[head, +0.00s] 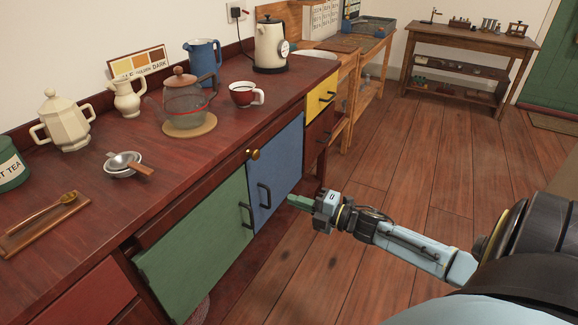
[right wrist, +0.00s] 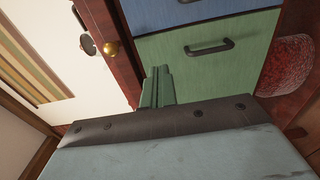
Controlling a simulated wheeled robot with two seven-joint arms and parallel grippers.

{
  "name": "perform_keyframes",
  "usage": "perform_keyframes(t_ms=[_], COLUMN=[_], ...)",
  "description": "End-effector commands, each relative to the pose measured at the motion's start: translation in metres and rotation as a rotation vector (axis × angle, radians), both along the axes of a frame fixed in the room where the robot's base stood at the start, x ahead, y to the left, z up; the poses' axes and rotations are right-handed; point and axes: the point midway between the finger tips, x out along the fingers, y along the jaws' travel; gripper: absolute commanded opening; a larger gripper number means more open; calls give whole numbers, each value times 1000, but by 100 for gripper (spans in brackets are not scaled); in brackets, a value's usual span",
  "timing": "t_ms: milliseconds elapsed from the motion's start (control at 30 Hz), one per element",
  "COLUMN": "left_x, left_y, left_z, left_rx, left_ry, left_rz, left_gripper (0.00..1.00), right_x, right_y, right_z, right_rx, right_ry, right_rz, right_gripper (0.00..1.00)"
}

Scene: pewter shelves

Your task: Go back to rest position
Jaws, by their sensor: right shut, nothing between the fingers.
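My right gripper (head: 300,202) reaches in from the right in the head view, in front of the cabinet doors and apart from them. Its green fingers are together and hold nothing. In the right wrist view the shut fingers (right wrist: 157,86) point toward the cabinet front. My left gripper is not in view.
A reddish patterned round thing (right wrist: 290,62) is low by the green door. The wooden floor (head: 420,190) is clear to the right.

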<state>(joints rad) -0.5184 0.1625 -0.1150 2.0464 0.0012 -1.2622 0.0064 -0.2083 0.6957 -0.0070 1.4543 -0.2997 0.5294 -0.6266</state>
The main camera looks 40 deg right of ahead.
Motion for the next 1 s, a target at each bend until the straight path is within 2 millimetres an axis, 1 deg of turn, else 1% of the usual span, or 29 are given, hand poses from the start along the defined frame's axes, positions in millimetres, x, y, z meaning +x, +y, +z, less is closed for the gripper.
perform_keyframes(t_ms=[267, 367, 467, 567, 600, 667, 700, 767, 800, 867, 900, 967, 1000], left_x=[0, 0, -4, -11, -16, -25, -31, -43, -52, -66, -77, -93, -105], left_y=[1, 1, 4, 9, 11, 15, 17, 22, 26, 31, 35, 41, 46], left_z=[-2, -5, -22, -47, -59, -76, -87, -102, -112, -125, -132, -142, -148], left_rx=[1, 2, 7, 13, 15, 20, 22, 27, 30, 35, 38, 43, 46], left_ry=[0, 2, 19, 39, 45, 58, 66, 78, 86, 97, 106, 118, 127], left_rz=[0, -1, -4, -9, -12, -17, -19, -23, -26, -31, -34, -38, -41], left_gripper=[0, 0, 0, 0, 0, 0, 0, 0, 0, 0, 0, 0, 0], right_x=[-3, -4, -12, -30, -41, -62, -77, -104, -124, -157, -180, -217, -242], right_y=[-1, -3, -11, -20, -23, -24, -24, -20, -16, -7, 1, 14, 24], right_z=[0, -8, -34, -79, -101, -134, -156, -187, -207, -235, -252, -274, -287], right_rx=[1, 21, 88, 199, 250, 326, 375, 444, 489, 550, 589, 641, 673], right_ry=[0, 28, 116, 266, 336, 444, 513, 619, 689, 794, 863, 966, 1032], right_rz=[0, -22, -92, -217, -276, -366, -428, -520, -581, -676, -738, -835, -900], right_gripper=[0, 0, 0, 0, 0, 0, 0, 0, 0, 0, 0, 0, 0])
